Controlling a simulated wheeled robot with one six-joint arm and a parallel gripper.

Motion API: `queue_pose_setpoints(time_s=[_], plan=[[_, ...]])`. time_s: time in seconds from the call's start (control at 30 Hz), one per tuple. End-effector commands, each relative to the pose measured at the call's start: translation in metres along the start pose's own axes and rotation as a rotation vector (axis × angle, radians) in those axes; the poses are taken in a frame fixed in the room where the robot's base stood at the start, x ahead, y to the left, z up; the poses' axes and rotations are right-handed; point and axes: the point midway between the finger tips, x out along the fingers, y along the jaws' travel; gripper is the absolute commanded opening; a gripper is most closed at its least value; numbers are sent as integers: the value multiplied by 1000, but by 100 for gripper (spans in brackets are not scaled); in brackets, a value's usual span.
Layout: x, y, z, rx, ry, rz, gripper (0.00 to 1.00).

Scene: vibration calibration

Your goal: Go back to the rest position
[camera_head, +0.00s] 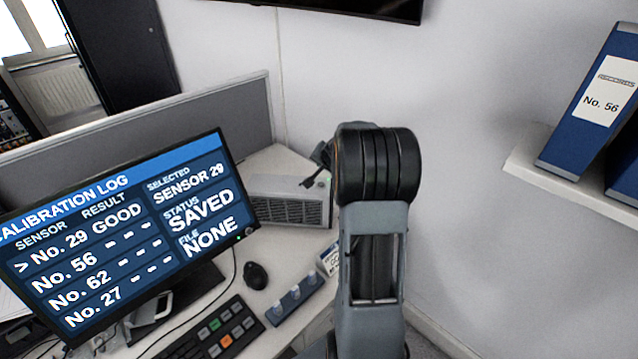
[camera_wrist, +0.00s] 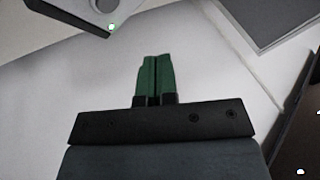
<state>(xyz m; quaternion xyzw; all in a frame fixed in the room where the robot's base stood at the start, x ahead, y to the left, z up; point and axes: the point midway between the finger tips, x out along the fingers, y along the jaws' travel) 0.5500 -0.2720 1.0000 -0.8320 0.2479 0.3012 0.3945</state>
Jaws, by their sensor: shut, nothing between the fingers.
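My gripper (camera_wrist: 155,58) shows in the wrist view with its two green fingers together and nothing between them. A bare pale surface lies beyond the fingertips. In the head view my arm rises at the middle right, and a small dark part of the gripper shows just left of its black joint; the fingers cannot be made out there. The monitor (camera_head: 115,235) stands at the left with a calibration log. It reads No. 29 GOOD, selected SENSOR 29, status SAVED and file NONE. No. 56, No. 62 and No. 27 show dashes.
On the desk are a keypad (camera_head: 215,335) with coloured keys, a mouse (camera_head: 255,275), a blue-grey holder (camera_head: 295,299) and a vented grey box (camera_head: 287,207). A grey partition (camera_head: 240,112) stands behind. Blue binders, one labelled No. 56 (camera_head: 597,103), stand on a wall shelf (camera_head: 575,188) at right.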

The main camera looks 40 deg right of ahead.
Motion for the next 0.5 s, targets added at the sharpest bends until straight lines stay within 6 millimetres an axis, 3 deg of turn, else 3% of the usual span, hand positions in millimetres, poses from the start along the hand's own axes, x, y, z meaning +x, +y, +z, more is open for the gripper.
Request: queue_pose_setpoints(time_s=[0.37,0.5], plan=[[0,-1,2,22,-13,-5,0],[-3,14,49,-4,-188,27,0]])
